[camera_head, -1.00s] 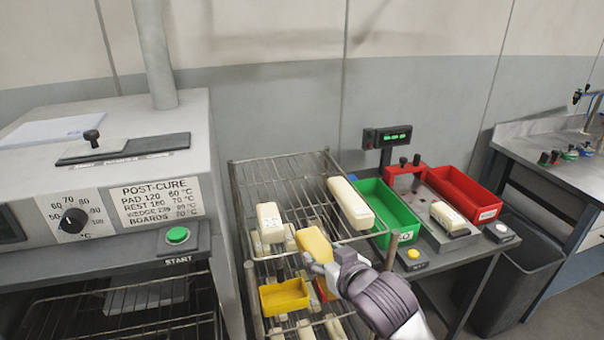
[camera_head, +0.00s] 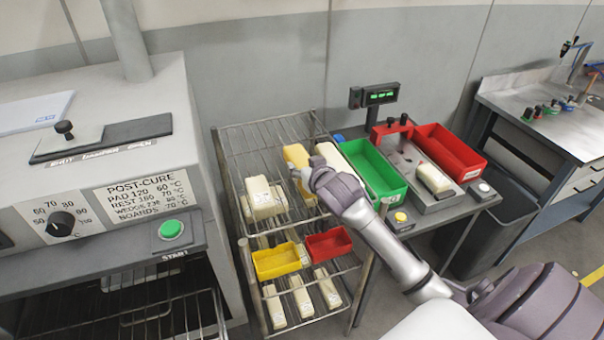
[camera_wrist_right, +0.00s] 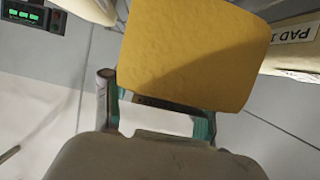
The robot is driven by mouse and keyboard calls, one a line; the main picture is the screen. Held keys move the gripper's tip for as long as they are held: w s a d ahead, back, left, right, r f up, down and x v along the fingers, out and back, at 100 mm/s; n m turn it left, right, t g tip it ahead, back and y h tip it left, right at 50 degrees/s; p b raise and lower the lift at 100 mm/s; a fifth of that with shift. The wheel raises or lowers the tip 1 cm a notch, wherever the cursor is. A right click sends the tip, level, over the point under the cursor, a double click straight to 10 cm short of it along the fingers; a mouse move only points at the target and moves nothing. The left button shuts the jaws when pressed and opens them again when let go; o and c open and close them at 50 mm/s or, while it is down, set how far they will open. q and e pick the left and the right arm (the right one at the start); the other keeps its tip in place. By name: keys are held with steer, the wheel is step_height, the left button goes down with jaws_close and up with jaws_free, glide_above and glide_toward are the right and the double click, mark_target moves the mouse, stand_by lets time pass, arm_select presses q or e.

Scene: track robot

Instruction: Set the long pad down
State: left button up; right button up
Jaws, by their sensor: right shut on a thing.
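The long pad, yellow (camera_head: 297,158), is in my right gripper (camera_head: 309,180). It is over the top shelf of the wire rack (camera_head: 232,150), between two cream pads. In the right wrist view the pad (camera_wrist_right: 195,50) fills the top middle, and the gripper (camera_wrist_right: 160,112) is shut on its near end. I cannot tell whether its underside touches the shelf. One cream pad (camera_head: 331,154) lies close on its right, partly behind my gripper. Another cream pad (camera_head: 262,198) sits to the left. My left gripper is not in view.
A yellow bin (camera_head: 275,262) and a red bin (camera_head: 329,243) sit lower on the rack, with several pale pads below. A green bin (camera_head: 373,168), a scale display (camera_head: 381,94) and a red bin (camera_head: 450,153) stand right. The oven (camera_head: 100,190) stands left.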

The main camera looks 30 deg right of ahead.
steer(key=shift+w+a+f, duration=0.1)
steer(key=shift+w+f, duration=0.1)
steer(key=shift+w, duration=0.15)
steer(key=shift+f, duration=0.2)
step_height(320, 180, down, 3)
steer(key=shift+f+p, duration=0.15)
steer(key=shift+p, duration=0.45)
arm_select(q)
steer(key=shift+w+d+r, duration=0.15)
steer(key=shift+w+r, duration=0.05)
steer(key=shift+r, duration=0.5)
arm_select(e)
steer(key=shift+f, duration=0.2)
steer(key=o, duration=1.2)
steer(key=shift+f, duration=0.1)
